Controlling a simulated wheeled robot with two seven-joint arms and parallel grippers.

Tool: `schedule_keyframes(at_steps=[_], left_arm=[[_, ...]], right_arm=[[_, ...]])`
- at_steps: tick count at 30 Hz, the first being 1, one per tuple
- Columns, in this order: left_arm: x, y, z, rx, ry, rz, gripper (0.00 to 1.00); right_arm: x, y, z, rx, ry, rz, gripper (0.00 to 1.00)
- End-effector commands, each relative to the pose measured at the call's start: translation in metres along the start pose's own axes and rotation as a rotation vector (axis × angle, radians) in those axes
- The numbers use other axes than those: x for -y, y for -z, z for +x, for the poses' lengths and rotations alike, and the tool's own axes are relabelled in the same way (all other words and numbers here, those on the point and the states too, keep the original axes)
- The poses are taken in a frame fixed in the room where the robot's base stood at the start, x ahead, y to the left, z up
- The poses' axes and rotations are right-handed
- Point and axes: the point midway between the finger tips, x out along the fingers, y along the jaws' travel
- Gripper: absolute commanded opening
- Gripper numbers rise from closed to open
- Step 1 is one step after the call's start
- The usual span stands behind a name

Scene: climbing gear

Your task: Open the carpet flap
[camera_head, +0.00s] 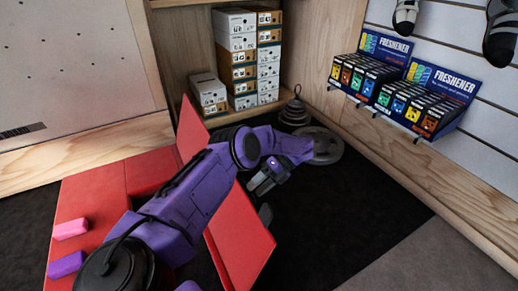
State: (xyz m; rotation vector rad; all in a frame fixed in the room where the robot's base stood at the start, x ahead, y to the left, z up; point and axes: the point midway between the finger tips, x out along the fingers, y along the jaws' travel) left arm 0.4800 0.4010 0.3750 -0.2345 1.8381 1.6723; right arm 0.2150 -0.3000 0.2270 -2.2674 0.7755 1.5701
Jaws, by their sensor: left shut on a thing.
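The red carpet flap (240,240) stands raised at a steep slant beside the flat red carpet (95,195). Its upper edge runs from the back left to the front right, and my left arm hides its middle. My left gripper (264,197) is at this upper edge and is shut on the flap; the arm and edge partly hide the fingertips. My right gripper is not in view.
Pink (71,229) and purple (66,264) blocks lie on the carpet at left. Shoe boxes (243,60) fill a wooden shelf behind. A grey weight plate (322,146) lies on the dark floor beyond my gripper. Freshener displays (425,95) hang at right. Dark floor right of the flap is clear.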

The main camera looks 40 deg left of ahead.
Motion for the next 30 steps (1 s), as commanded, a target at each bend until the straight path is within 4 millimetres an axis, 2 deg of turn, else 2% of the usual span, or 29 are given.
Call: schedule_keyframes(at_steps=[4,12,18,24,30], left_arm=[[-0.032,0.003,-0.022,0.006,0.002,-0.003,0.38],[-0.093,0.046,-0.036,0.01,0.006,0.001,0.38],[-0.124,0.088,-0.025,0.009,0.007,0.0,0.38],[-0.143,0.116,-0.017,0.009,0.008,-0.004,0.38],[-0.147,0.122,-0.015,0.008,0.007,-0.007,0.38]], right_arm=[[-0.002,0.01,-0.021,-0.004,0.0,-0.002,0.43],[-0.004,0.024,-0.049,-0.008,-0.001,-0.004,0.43],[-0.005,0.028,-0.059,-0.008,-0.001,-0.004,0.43],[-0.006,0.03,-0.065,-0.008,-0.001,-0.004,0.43],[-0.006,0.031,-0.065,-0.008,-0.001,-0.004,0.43]])
